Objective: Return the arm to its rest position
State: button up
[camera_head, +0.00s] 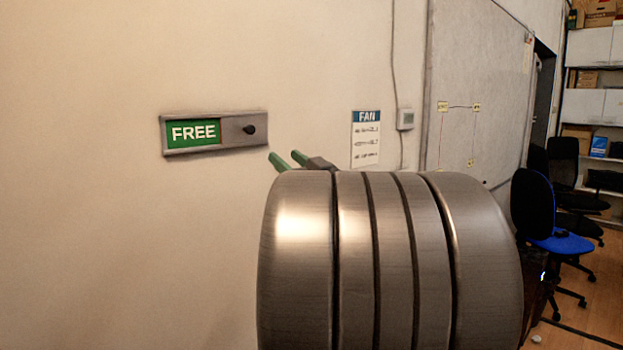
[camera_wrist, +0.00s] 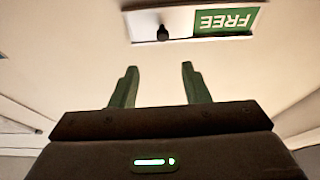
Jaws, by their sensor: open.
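My gripper (camera_head: 289,159) shows in the head view as two green fingertips beyond my large metal arm link, which hides most of the arm. In the wrist view my gripper (camera_wrist: 156,80) has its two green fingers apart with nothing between them. A slider sign (camera_head: 235,130) on the wall reads FREE on green, with a dark knob (camera_head: 249,129) at its right end. The fingers are below and right of the sign in the head view. In the wrist view the sign (camera_wrist: 185,35) appears upside down ahead of the fingertips, and the knob (camera_wrist: 163,33) looks apart from them.
A FAN notice (camera_head: 366,139) and a small thermostat box (camera_head: 405,119) are on the wall to the right. A grey board (camera_head: 470,75) stands further right. Office chairs (camera_head: 545,220) and shelves (camera_head: 595,100) are at the far right. The wall left of the sign is bare.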

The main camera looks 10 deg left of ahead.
aim_at(252, 131)
jog(key=p+x, duration=0.3)
jog(key=x, duration=1)
jog(key=shift+w+a+r, duration=0.1)
jog(key=shift+a, duration=0.35)
jog(key=shift+s+a, duration=0.1)
jog(key=shift+s, duration=0.15)
jog(key=shift+w, duration=0.1)
